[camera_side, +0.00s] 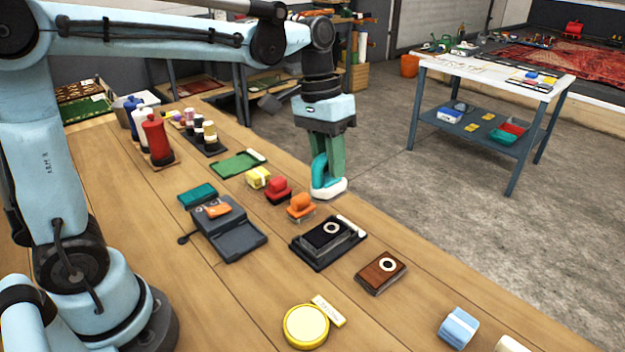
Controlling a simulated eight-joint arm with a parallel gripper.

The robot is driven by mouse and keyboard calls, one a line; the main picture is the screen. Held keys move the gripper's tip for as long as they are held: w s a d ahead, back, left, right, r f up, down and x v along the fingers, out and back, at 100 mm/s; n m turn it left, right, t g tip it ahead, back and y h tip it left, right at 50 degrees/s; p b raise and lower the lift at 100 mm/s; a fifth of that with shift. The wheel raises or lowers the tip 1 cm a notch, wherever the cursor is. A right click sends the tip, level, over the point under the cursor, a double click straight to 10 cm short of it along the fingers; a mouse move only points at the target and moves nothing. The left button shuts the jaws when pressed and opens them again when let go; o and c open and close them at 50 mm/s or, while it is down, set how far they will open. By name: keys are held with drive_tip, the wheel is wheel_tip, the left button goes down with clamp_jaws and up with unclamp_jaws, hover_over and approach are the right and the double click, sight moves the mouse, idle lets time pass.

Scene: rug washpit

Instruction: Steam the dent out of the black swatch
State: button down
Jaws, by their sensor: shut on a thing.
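My gripper (330,165) points down over the far side of the wooden bench. It is shut on the teal handle of a small steamer (329,190) with a white base. The steamer's base is at or just above the bench top; I cannot tell if it touches. The black swatch (318,231) lies in a dark tray (324,262), nearer the camera than the gripper and apart from it. A pale ring with a dark centre shows on the swatch. The dent itself is too small to make out.
Orange (301,206), red (277,188) and yellow (258,178) brushes stand left of the steamer. A brown block (380,272) with a pale ring lies right of the tray. A yellow round tin (306,326) is in front. A dark grey hinged case (230,235) lies left.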

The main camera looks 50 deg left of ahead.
drive_tip(key=w, duration=0.1)
drive_tip(key=w+f, duration=0.1)
drive_tip(key=w, duration=0.1)
drive_tip(key=shift+w+f, duration=0.1)
drive_tip(key=shift+w, duration=0.05)
drive_tip(key=shift+f, duration=3.9)
drive_tip(key=shift+s+f, duration=0.15)
drive_tip(key=shift+s, duration=1.65)
drive_tip(key=shift+w, duration=1.95)
drive_tip(key=shift+s+r, duration=0.15)
drive_tip(key=shift+r, duration=3.95)
